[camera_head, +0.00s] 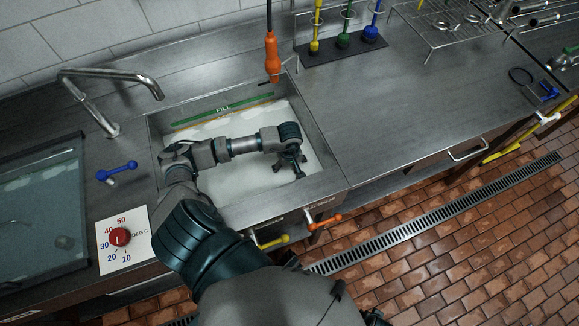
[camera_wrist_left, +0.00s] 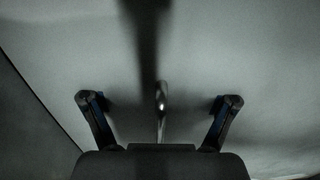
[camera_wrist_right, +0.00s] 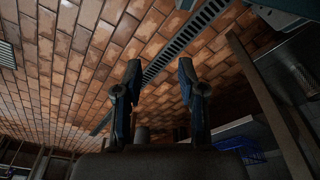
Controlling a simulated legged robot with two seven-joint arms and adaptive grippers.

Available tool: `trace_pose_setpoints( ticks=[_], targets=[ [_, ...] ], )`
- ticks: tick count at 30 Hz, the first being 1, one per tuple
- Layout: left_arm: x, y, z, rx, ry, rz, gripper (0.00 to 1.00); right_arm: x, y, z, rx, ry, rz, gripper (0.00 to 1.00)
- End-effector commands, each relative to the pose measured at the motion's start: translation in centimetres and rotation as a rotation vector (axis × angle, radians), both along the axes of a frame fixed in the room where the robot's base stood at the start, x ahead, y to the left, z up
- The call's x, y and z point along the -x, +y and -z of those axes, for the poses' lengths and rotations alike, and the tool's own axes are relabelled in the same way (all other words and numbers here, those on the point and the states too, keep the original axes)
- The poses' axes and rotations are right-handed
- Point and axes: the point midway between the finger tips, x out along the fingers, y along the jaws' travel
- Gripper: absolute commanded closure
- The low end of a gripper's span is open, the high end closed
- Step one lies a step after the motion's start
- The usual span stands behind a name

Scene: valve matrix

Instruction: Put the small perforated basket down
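My left gripper (camera_head: 291,163) is down inside the sink basin (camera_head: 230,205), over its pale contents. In the left wrist view its two fingers (camera_wrist_left: 160,103) are spread wide apart. A thin shiny rod (camera_wrist_left: 161,100) shows in the gap between them, and the fingers do not touch it. I cannot tell whether the rod is part of a basket. No small perforated basket can be made out in the head view. My right gripper (camera_wrist_right: 158,80) has its fingers apart with nothing between them, above the brick floor.
An orange hanging handle (camera_head: 272,57) is behind the basin. A faucet (camera_head: 110,90), blue valve (camera_head: 117,171) and red dial (camera_head: 120,237) are at left. Yellow (camera_head: 272,241) and orange levers (camera_head: 324,222) are on the front. The steel counter (camera_head: 400,110) has free room. A wire rack (camera_head: 445,25) stands behind.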

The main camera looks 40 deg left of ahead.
Motion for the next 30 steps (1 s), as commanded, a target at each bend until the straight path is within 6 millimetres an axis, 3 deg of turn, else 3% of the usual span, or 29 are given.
trace_pose_setpoints(
  ticks=[9, 13, 24, 30],
  targets=[
    [0.0, 0.1, 0.0, 0.002, -0.001, 0.0, 0.05, 0.0, 0.0, 0.0, 0.0, 0.0, 0.0, 0.6],
    [-0.1, 0.2, -1.0, 0.0, -0.004, 0.0, 0.05, 0.0, 0.0, 0.0, -0.001, -0.003, 0.001, 0.6],
    [-0.1, 0.1, -8.8, 0.0, -0.006, 0.001, 0.05, 0.6, -0.2, 1.5, 0.002, 0.004, -0.001, 0.6],
    [0.0, 0.1, -11.5, 0.001, -0.003, 0.0, 0.05, 0.5, -0.3, 1.9, 0.002, -0.001, -0.002, 0.6]
  ],
)
